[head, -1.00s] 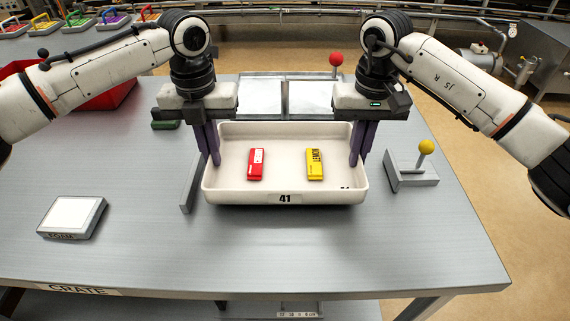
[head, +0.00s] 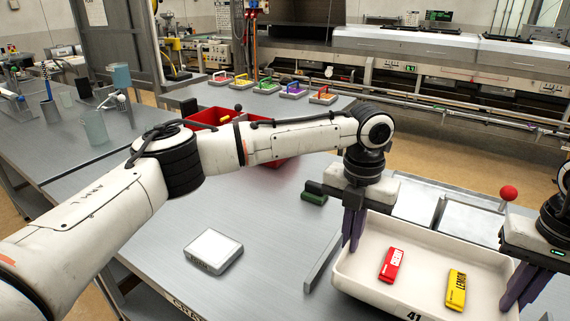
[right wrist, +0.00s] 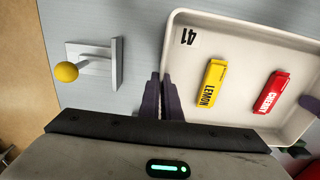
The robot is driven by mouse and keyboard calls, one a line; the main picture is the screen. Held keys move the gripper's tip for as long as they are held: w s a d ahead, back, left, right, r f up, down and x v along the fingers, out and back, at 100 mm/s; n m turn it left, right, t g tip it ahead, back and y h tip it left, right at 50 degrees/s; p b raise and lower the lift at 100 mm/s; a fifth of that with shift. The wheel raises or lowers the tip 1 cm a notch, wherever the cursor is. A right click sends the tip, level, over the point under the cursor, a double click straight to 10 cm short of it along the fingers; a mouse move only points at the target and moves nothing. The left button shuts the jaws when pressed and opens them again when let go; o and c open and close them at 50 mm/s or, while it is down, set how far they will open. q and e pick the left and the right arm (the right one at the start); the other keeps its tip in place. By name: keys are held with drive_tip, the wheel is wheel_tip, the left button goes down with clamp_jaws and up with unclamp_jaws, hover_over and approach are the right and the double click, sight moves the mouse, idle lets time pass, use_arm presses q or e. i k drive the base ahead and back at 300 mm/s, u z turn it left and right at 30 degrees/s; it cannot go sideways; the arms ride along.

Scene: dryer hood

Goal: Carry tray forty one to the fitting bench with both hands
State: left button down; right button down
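Tray forty one (head: 425,265) is a shallow cream tray marked 41 at the lower right of the head view. It holds a red pack (head: 392,265) and a yellow pack marked LEMON (head: 456,290). My left gripper (head: 352,238) is shut on its left wall. My right gripper (head: 515,290) is shut on the opposite wall. The right wrist view shows the right fingers (right wrist: 162,92) close together at the rim of the tray (right wrist: 235,45). I cannot tell whether the tray touches the table. Neither bench in view is readably labelled as the fitting bench.
The grey table (head: 250,280) carries a white-topped block (head: 213,250), a metal bar (head: 323,262), a green block (head: 314,196) and a red bin (head: 285,150). A yellow-knobbed lever (right wrist: 90,65) stands beside the tray. Another bench (head: 60,145) with equipment stands at left.

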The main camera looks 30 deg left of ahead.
sight(55, 139)
drive_tip(key=u, duration=3.25)
drive_tip(key=i, duration=5.1)
drive_tip(key=z, duration=0.1)
